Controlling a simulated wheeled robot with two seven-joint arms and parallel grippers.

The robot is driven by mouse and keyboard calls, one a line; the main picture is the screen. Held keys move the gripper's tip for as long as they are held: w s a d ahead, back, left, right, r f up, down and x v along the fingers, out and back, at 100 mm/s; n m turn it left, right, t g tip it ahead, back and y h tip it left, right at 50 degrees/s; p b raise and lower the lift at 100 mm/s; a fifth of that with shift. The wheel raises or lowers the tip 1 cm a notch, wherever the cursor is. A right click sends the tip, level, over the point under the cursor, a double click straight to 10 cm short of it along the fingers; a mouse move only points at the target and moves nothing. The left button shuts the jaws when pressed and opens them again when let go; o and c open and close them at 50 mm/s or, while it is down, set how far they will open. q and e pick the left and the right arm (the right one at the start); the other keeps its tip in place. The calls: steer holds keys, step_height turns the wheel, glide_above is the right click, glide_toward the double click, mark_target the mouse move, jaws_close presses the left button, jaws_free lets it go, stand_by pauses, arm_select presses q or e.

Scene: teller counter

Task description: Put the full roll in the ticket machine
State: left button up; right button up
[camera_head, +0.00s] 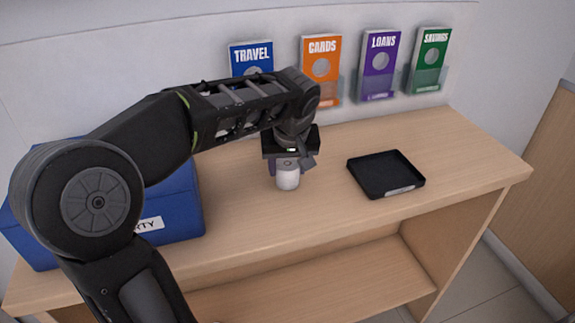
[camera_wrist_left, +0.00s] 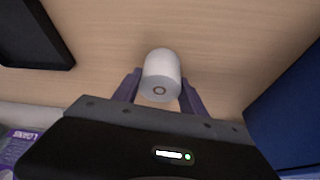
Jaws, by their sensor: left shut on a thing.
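A white paper roll (camera_head: 288,179) is at my left gripper (camera_head: 287,168), over the middle of the wooden counter in the head view. In the left wrist view the roll (camera_wrist_left: 161,72) sits between the two purple fingers of my left gripper (camera_wrist_left: 160,88), with its round end and small core facing the camera. The left gripper is shut on the roll. I cannot tell whether the roll touches the counter. No ticket machine can be made out for sure. My right gripper is not in view.
A black tray (camera_head: 353,177) lies empty on the counter to the right. A blue box (camera_head: 183,208) with a partly hidden label stands at the left, behind my left arm. Leaflet holders, such as the orange Cards one (camera_head: 321,91), line the back wall. The counter's front middle is clear.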

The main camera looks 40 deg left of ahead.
arm_select(q)
steer(key=shift+f, duration=0.2)
steer(key=o, duration=1.4)
steer(key=shift+r, duration=0.1)
steer(key=shift+r, duration=0.1)
steer(key=shift+s+d+r, duration=0.1)
steer(key=shift+d+r, duration=0.05)
steer(key=shift+r, duration=0.4)
steer(key=v, duration=1.1)
steer(key=shift+s, duration=0.1)
